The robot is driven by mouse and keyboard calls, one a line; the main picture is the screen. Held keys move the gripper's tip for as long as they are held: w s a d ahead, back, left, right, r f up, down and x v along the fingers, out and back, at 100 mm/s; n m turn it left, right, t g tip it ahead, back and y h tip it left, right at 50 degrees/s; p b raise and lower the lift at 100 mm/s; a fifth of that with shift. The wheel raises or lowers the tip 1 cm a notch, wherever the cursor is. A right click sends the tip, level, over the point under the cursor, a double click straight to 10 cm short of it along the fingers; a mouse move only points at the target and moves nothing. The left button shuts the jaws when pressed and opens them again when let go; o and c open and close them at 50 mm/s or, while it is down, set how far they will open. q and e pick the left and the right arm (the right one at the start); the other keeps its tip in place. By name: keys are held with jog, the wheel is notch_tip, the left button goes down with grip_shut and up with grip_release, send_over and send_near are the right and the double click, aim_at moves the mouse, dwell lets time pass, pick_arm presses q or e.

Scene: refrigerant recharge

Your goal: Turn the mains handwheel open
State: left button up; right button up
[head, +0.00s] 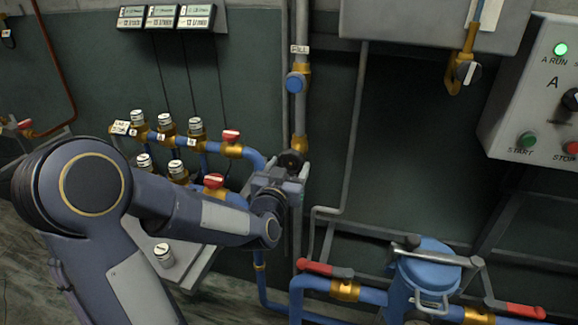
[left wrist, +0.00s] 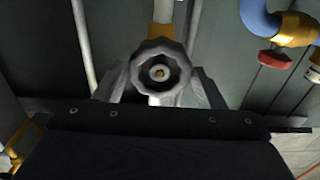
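The mains handwheel (head: 290,160) is a dark, lobed wheel on the vertical grey pipe, below a brass fitting, in the head view. In the left wrist view it is a grey lobed handwheel (left wrist: 160,72) facing the camera, with a brass-coloured centre. My left gripper (head: 296,176) is at the wheel and partly covers it. In the left wrist view my left gripper's fingers (left wrist: 160,84) stand one on each side of the wheel. No clear gap shows between fingers and rim, and I cannot tell whether they press on it. My right gripper is not in view.
Left of the wheel is a brass manifold (head: 180,128) with several capped ports and red-handled valves (head: 231,136). A blue canister (head: 425,265) with red-handled levers stands at lower right. A control box (head: 535,100) with a green lamp is at upper right.

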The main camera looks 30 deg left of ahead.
pick_arm(q)
jog(key=shift+c, duration=0.6)
jog(key=shift+f+n+b, duration=0.15)
jog(key=shift+n+b, duration=0.55)
jog(key=shift+b, duration=0.1)
jog(key=shift+n+b, duration=0.9)
jog(key=shift+n, duration=0.7)
